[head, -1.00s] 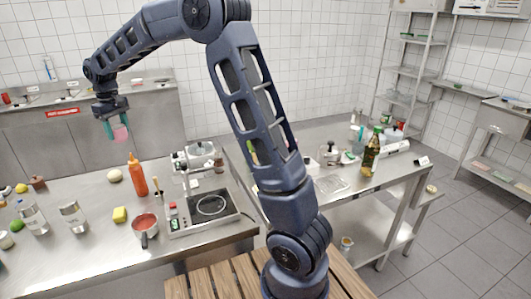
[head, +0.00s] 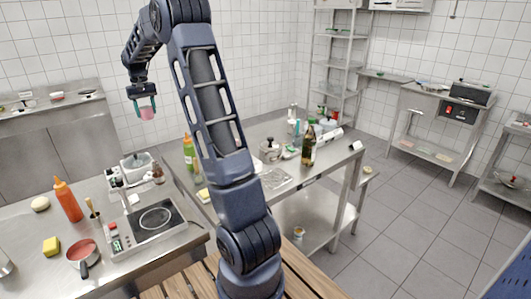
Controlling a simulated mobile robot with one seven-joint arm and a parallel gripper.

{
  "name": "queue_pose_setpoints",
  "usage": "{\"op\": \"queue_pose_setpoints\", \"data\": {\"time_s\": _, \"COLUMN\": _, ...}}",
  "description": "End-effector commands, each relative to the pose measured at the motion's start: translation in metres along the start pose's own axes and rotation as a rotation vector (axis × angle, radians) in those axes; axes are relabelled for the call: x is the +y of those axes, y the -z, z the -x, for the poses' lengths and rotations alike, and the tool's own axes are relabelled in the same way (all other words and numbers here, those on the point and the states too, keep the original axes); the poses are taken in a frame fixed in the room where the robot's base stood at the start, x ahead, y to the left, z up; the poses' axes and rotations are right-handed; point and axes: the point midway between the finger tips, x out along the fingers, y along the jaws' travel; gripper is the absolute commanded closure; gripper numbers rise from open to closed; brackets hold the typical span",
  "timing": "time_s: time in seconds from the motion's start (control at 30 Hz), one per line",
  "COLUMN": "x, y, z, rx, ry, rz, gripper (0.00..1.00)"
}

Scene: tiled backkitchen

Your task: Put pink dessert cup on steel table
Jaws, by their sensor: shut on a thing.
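My gripper (head: 146,103) is at the upper left of the head view, high above the counter. Its teal fingers are shut on the pink dessert cup (head: 147,113), which hangs between them in the air. Two steel surfaces are near: the steel table (head: 272,193) in the middle, with bottles and kitchenware on it, and a steel counter (head: 25,267) at the left front. The cup touches neither of them.
Open floor lies at the right.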

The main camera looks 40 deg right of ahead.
Motion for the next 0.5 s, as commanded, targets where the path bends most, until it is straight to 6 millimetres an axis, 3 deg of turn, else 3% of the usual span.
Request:
{"op": "queue_pose_setpoints", "data": {"time_s": 0.03, "x": 0.025, "y": 0.001, "z": 0.0, "rx": 0.0, "ry": 0.0, "rz": -0.044, "gripper": 0.74}}
{"op": "queue_pose_setpoints", "data": {"time_s": 0.27, "x": 0.122, "y": -0.005, "z": 0.001, "rx": 0.001, "ry": 0.0, "rz": -0.222, "gripper": 0.74}}
{"op": "queue_pose_setpoints", "data": {"time_s": 0.5, "x": 0.222, "y": -0.025, "z": 0.001, "rx": 0.002, "ry": 0.001, "rz": -0.407, "gripper": 0.74}}
